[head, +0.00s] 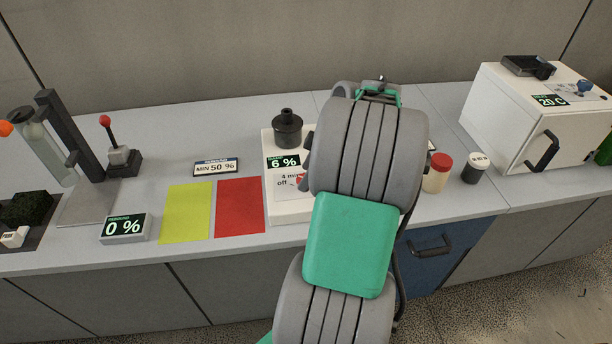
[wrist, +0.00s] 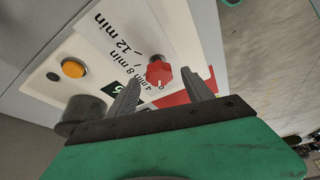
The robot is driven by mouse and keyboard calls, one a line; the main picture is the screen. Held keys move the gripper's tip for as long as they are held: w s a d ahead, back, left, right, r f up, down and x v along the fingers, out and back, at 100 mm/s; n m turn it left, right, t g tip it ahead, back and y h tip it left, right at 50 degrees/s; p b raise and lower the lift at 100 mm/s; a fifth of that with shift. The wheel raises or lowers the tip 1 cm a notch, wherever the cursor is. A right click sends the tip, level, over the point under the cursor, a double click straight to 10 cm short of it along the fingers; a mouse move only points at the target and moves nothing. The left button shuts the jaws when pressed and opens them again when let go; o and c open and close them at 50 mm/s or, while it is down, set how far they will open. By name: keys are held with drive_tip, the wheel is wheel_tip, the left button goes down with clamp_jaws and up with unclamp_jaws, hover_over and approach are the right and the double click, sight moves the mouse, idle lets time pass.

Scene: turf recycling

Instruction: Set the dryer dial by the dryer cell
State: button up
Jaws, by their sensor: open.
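The dryer cell is a white box (head: 280,208) on the counter, with a dark canister (head: 287,129) on top and a display reading 6 %. My arm hides its right part. The red dial (wrist: 158,72) sits on its white panel in the wrist view, with off, 4, 8 and 12 min marks around it. A sliver of the dial (head: 301,180) shows in the head view. Its exact setting is unclear. My gripper (wrist: 160,77) is open, its fingertips on either side of the dial; I cannot tell whether they touch it.
An orange button (wrist: 73,68) is on the same panel. Left are a MIN 50 % sign (head: 216,167), yellow (head: 186,212) and red (head: 240,206) mats, and a rebound display (head: 125,228). Right are a red-lidded jar (head: 438,174), a dark-bodied jar (head: 475,169) and a white oven-like box (head: 520,115).

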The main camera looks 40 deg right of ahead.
drive_tip(key=shift+w+a+f, duration=0.1)
drive_tip(key=shift+w+f, duration=0.05)
drive_tip(key=shift+f, duration=0.35)
clamp_jaws()
idle(0.3)
